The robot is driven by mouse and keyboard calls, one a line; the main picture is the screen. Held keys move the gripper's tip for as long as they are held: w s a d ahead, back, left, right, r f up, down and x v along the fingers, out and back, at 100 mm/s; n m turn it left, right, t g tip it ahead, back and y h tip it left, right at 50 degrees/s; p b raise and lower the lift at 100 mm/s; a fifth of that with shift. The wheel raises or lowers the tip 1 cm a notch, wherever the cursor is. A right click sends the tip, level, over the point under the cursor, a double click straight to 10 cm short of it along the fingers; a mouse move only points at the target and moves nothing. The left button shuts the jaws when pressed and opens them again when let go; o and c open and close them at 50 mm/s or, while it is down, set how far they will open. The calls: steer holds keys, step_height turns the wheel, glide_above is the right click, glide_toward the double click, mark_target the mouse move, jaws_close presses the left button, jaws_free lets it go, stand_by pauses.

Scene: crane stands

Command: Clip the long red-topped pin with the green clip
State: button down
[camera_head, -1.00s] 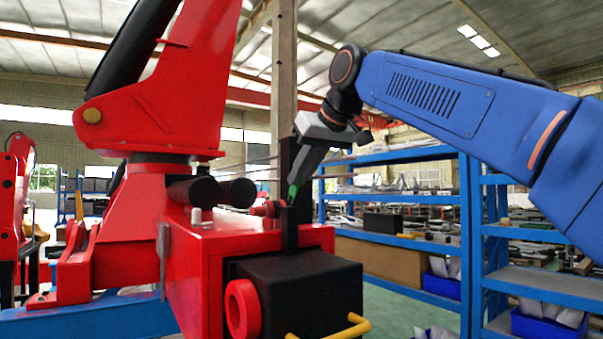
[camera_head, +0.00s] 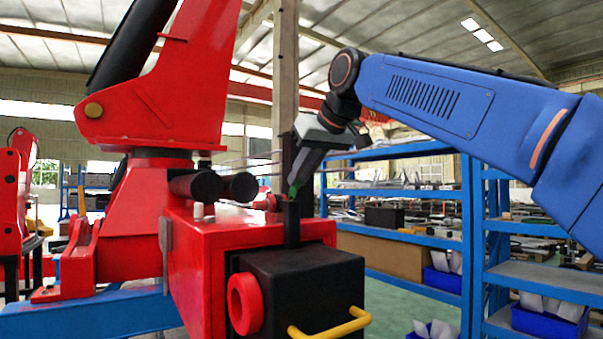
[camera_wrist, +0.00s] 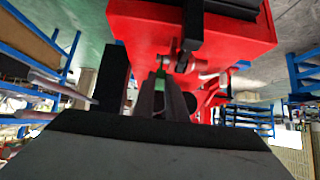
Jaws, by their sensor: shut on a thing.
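My gripper (camera_head: 294,187) is shut on the green clip (camera_head: 293,191), just above and behind the upright black post at the top of the red crane body. In the wrist view, my fingers (camera_wrist: 166,100) reach forward with the green clip (camera_wrist: 160,80) between them. Small red pin heads (camera_head: 271,202) stand on the red body close to the left of the clip; a red fitting (camera_wrist: 180,60) shows just ahead of it in the wrist view. I cannot tell which one is the long pin, or whether the clip touches it; the shafts are hidden.
The red crane body (camera_head: 205,270) carries a black block (camera_head: 305,280) with a yellow handle (camera_head: 335,325) at the front. The black post (camera_head: 291,225) stands close to my gripper. Blue shelves (camera_head: 400,275) stand at the right behind; green floor lies between.

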steer(key=shift+w+a+f, duration=0.2)
steer(key=shift+w+f, duration=0.1)
steer(key=shift+f, duration=0.4)
steer(key=c, duration=1.7)
jaws_free()
steer(key=shift+v, duration=2.45)
steer(key=shift+d+r, duration=0.1)
steer(key=v, duration=1.7)
steer(key=shift+d+r, duration=0.1)
steer(key=shift+r, duration=0.05)
